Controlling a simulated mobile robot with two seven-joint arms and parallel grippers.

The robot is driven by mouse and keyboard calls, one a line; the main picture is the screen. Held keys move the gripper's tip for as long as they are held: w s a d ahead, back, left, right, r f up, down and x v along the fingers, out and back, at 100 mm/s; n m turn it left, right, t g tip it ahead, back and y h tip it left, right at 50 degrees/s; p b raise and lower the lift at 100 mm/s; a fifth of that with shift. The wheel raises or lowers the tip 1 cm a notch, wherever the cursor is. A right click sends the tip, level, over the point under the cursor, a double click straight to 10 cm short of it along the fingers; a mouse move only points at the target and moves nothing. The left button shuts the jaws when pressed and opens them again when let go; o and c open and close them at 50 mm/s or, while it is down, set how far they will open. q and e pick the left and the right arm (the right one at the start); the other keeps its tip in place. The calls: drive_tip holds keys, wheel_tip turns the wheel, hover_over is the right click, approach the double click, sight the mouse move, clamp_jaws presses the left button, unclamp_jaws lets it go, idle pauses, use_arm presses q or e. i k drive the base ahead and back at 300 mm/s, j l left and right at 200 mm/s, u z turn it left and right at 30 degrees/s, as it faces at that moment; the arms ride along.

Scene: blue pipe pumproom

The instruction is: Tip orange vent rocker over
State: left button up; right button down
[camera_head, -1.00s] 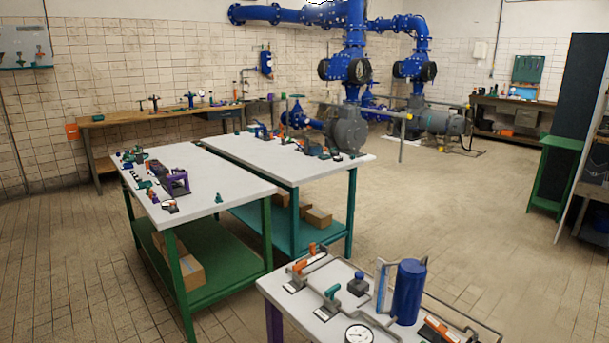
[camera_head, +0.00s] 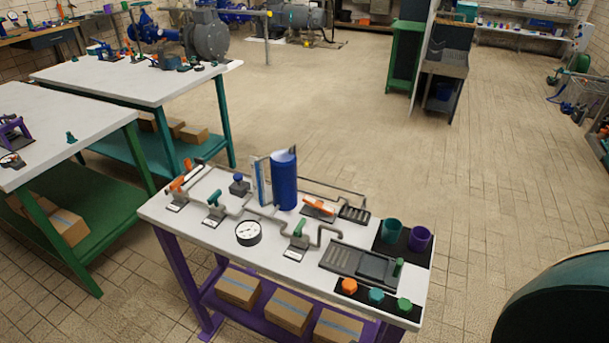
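An orange rocker (camera_head: 318,206) sits on a dark base with a white label on the white-topped table (camera_head: 188,237) in front of me. It lies just right of the blue cylinder (camera_head: 283,180) and left of a dark slotted block (camera_head: 354,214). One end of the rocker looks slightly higher, but it is too small to be sure. A separate orange-handled lever (camera_head: 178,184) stands at the table's left end. Neither of my grippers shows in the head view.
Grey pipes, green-handled valves (camera_head: 299,228), a round gauge (camera_head: 248,233), cups (camera_head: 419,238) and coloured knobs (camera_head: 376,296) crowd the tabletop. Boxes (camera_head: 287,312) lie on its purple shelf. Other workbenches (camera_head: 130,82) stand at left. Floor (camera_head: 470,170) is open behind and to the right.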

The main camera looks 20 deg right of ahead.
sight(325, 207)
drive_tip(key=k+l+z, duration=0.1)
drive_tip(key=l+z, duration=0.15)
drive_tip(key=z, duration=0.15)
drive_tip(key=k+l+z, duration=0.1)
drive_tip(key=l+z, duration=0.15)
drive_tip(key=z, duration=0.2)
